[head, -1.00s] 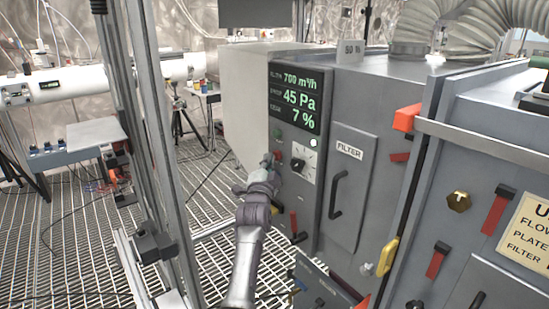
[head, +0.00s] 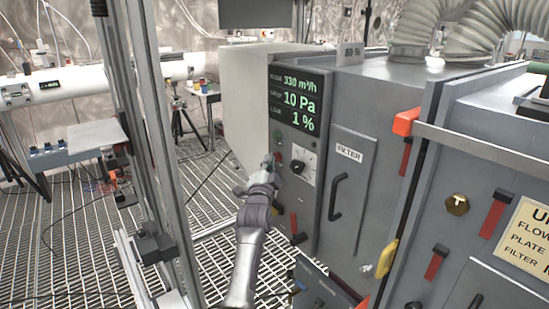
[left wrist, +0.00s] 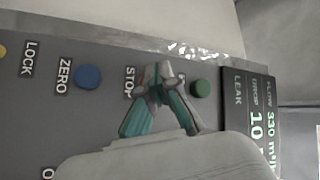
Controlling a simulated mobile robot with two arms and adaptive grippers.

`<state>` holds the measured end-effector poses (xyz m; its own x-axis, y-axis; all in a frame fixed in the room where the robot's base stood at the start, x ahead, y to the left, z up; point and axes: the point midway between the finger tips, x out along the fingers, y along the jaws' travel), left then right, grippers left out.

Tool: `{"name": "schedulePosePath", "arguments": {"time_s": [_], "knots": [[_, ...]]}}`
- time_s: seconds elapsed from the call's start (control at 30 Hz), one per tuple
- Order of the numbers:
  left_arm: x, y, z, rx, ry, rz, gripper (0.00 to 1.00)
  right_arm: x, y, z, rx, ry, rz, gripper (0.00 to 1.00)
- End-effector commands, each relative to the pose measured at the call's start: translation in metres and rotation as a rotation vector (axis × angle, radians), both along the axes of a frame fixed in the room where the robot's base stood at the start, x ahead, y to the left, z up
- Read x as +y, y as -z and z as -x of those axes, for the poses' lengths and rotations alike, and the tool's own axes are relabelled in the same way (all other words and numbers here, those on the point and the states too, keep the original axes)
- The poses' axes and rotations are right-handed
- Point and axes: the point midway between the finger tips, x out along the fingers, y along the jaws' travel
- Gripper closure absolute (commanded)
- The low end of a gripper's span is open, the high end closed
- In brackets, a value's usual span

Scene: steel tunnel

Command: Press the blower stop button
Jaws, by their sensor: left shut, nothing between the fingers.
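The blower control panel is on the grey cabinet's face, left of the filter door. In the left wrist view the STOP label (left wrist: 130,80) shows beside my left gripper (left wrist: 158,92). The gripper's fingers are shut, with their tips at the panel by that label. They hide the stop button, so I cannot tell whether they touch it. A green button (left wrist: 201,88) is right of the fingers and a blue button (left wrist: 88,77) by ZERO is left. In the head view my left gripper (head: 271,162) is at the panel below the display (head: 299,102). My right gripper is not in view.
The display reads 330 m³/h, 10 Pa and 1 %. A dial plate (head: 304,163) is right of the gripper. The filter door (head: 350,185) has a black handle. A metal upright (head: 150,150) stands left of my arm, over grated floor.

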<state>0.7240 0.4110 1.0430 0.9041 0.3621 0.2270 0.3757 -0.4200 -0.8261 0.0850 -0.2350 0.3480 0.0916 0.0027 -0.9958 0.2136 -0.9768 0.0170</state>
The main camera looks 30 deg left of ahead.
Motion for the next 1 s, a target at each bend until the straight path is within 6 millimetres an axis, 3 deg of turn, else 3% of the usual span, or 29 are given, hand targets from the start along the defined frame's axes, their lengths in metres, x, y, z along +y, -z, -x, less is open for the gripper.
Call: {"name": "schedulePosePath", "arguments": {"time_s": [0.23, 0.7, 1.0], "knots": [[0.002, -0.001, 0.005, 0.002, -0.001, -0.001, 1.0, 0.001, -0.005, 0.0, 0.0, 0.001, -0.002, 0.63], [0.02, -0.002, 0.048, 0.002, 0.0, -0.003, 1.0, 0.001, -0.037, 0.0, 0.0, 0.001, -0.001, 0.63], [0.023, 0.001, 0.056, 0.0, 0.0, 0.0, 1.0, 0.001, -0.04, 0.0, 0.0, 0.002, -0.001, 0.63]]}}
